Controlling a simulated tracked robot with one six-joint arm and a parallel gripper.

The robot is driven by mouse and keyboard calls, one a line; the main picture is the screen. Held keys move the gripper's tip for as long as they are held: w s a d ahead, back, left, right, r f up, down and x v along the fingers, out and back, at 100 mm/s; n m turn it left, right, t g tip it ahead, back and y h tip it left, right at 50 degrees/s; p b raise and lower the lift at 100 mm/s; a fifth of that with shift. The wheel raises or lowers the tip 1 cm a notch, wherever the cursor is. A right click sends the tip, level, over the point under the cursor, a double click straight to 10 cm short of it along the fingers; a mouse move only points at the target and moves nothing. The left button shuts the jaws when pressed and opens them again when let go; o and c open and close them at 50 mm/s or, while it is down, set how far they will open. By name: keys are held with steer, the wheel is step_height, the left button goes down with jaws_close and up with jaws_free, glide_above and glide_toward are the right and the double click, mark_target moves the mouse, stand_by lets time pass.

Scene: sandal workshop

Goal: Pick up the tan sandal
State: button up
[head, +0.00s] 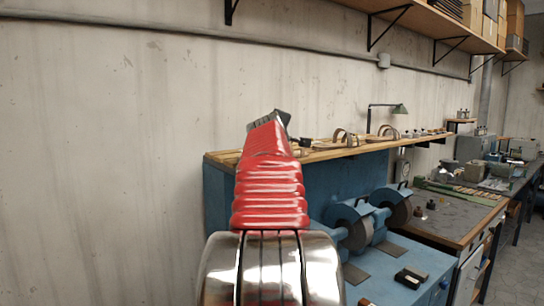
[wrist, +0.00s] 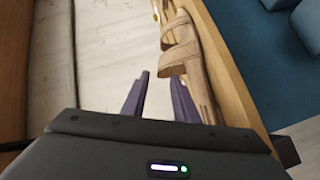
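The tan sandal (wrist: 184,55) lies on the wooden bench top in the wrist view, with straps across its sole. My gripper (wrist: 160,77) is open, with two dark purple fingers apart. The right finger overlaps the sandal's near left edge in the picture; the gap between the fingers lies left of the sandal and looks empty. I cannot tell whether the finger touches it. In the head view my gripper (head: 283,118) is mostly hidden behind my red arm. Tan strapped sandals (head: 341,137) show on the bench right of it; I cannot tell which is this one.
The raised wooden shelf (head: 335,153) on a blue cabinet (head: 222,205) runs along the wall. A lamp (head: 398,109) stands farther along it. A grinder (head: 350,222) sits below in front. A wall shelf (head: 430,22) hangs above right.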

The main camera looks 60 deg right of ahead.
steer(key=shift+x, duration=1.75)
steer(key=shift+c, duration=0.7)
jaws_close()
